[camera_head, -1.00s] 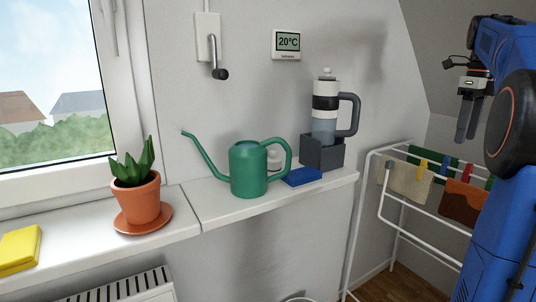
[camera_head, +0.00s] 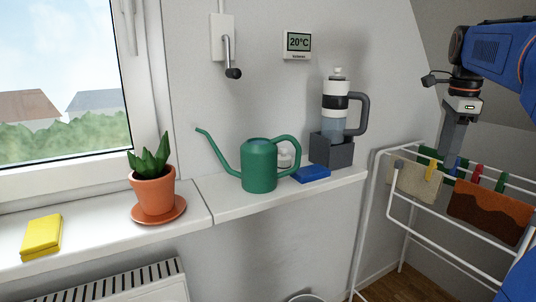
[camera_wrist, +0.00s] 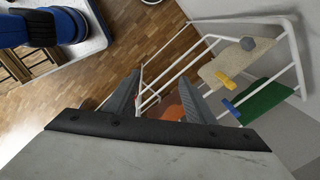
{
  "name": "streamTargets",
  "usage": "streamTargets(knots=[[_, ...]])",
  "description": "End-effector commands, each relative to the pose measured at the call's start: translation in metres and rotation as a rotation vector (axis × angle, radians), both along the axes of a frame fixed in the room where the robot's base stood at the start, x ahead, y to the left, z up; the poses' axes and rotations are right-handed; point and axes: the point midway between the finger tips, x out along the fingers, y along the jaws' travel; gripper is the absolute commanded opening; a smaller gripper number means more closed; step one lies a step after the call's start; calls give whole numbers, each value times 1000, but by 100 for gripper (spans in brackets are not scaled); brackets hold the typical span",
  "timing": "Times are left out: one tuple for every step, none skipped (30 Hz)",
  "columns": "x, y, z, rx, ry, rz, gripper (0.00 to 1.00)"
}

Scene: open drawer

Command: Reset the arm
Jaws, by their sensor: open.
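My gripper (camera_head: 449,150) hangs at the right of the head view, fingers pointing down, in front of the drying rack. It is held by my blue arm. In the wrist view the two dark fingers (camera_wrist: 160,98) stand apart with nothing between them but the rack and floor beyond. The fingertips look clear of the rack in both views, though the exact gap cannot be told.
The white drying rack (camera_head: 371,215) carries cloths and coloured pegs.

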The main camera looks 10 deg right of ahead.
Motion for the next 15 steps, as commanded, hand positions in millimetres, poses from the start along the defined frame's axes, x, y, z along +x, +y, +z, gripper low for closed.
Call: streamTargets(knots=[[-8,20,-7,-14,-9,96,50],[-11,30,-12,-23,-15,155,50],[-16,42,-19,-34,-22,233,50],[-20,52,-24,-44,-27,292,50],[-25,61,-30,-54,-32,351,50],[-31,73,-37,-67,-38,428,50],[-35,81,-43,-78,-45,486,50],[-40,90,-49,-88,-48,545,50],[-47,101,-58,-103,-55,622,50],[-52,109,-64,-115,-60,680,50],[-57,117,-71,-126,-65,738,50],[-65,127,-80,-143,-71,815,50],[-71,134,-87,-155,-76,874,50],[-76,141,-94,-167,-79,931,50],[-84,151,-104,-185,-85,1009,50]])
